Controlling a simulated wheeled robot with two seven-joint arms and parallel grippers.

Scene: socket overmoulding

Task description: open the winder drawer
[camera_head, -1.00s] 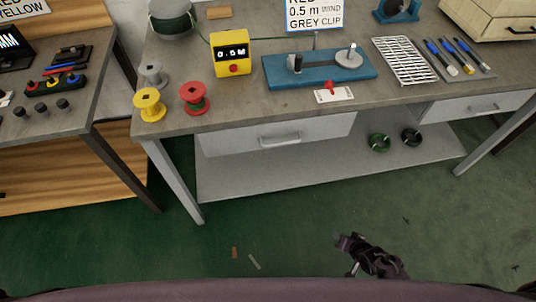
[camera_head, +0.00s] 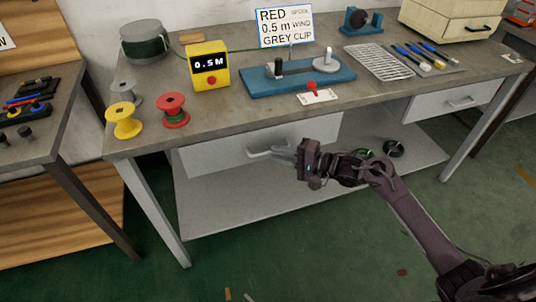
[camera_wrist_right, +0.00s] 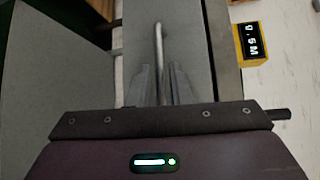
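The winder drawer (camera_head: 225,153) is a light grey front under the bench, below the blue winder (camera_head: 297,77). It looks shut. Its bar handle (camera_head: 262,151) is partly hidden at its right end by my right gripper (camera_head: 284,153). My right gripper reaches in from the right at handle height. In the right wrist view, the handle (camera_wrist_right: 158,45) runs between the two grey fingers of the gripper (camera_wrist_right: 161,88). The fingers stand apart on either side of the bar, with a gap visible. My left gripper is not in view.
The bench top (camera_head: 220,112) overhangs the drawer. A yellow meter (camera_head: 209,66), red spool (camera_head: 172,109) and yellow spool (camera_head: 123,121) stand on it. A second drawer (camera_head: 452,101) is at right. A lower shelf (camera_head: 240,203) lies beneath, with wire coils (camera_head: 393,148).

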